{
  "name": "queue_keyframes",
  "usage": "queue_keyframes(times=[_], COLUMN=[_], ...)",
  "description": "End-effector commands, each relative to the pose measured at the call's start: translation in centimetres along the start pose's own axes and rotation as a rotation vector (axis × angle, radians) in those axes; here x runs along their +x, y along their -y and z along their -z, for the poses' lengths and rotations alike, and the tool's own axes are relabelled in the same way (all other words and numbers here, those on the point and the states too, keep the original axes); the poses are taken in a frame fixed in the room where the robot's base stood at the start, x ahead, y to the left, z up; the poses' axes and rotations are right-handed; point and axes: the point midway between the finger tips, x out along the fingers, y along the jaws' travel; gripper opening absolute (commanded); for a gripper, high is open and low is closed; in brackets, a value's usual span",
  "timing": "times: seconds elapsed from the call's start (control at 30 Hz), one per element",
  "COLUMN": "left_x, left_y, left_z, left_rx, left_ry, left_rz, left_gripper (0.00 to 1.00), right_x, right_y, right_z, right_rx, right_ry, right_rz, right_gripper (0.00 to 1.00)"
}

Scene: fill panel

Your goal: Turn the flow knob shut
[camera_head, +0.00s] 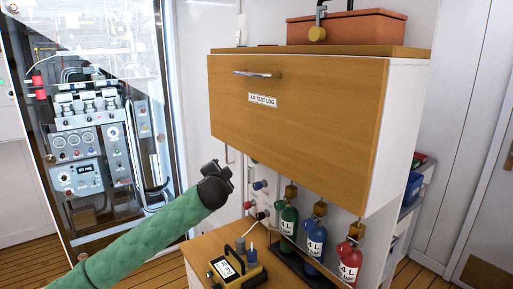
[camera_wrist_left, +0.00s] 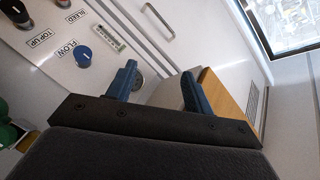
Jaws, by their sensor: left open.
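The panel (camera_wrist_left: 110,60) is white and carries labels reading BLEED, TOP UP and FLOW in the left wrist view. A round blue knob (camera_wrist_left: 83,57) sits beside the FLOW label (camera_wrist_left: 67,48). It also shows as a small blue knob (camera_head: 259,185) under the wooden cabinet in the head view. My left gripper (camera_wrist_left: 156,85) is open, with nothing seen between its blue fingers. The blue knob lies left of both fingers in the wrist view, apart from them. In the head view my left gripper (camera_head: 222,172) is left of the panel. My right gripper is not in view.
A wooden cabinet front (camera_head: 300,100) overhangs the panel. Green (camera_head: 287,225), blue (camera_head: 316,240) and red (camera_head: 349,262) cylinders stand right of the knobs. A yellow meter (camera_head: 236,267) sits on the wooden bench below. A glazed equipment rack (camera_head: 90,130) stands at left.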

Motion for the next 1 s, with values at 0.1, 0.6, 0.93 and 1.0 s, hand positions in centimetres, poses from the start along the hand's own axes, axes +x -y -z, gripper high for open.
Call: queue_keyframes(times=[0.1, 0.6, 0.93, 1.0], left_x=[-2.8, -12.6, -18.6, -19.9], left_y=[-2.5, -12.6, -18.9, -20.2], left_z=[-1.1, -8.8, -14.5, -15.7], left_rx=[-0.077, -0.338, -0.49, -0.521], left_ry=[0.068, 0.305, 0.423, 0.444], left_rz=[-0.062, -0.312, -0.439, -0.461], left_gripper=[0.52, 0.52, 0.52, 0.52], right_x=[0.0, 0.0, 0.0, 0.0], right_y=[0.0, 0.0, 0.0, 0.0], right_z=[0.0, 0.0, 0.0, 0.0], right_rx=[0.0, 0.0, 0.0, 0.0], right_ry=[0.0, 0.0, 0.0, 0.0], right_rz=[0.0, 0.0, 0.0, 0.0], right_gripper=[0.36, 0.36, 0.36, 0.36])
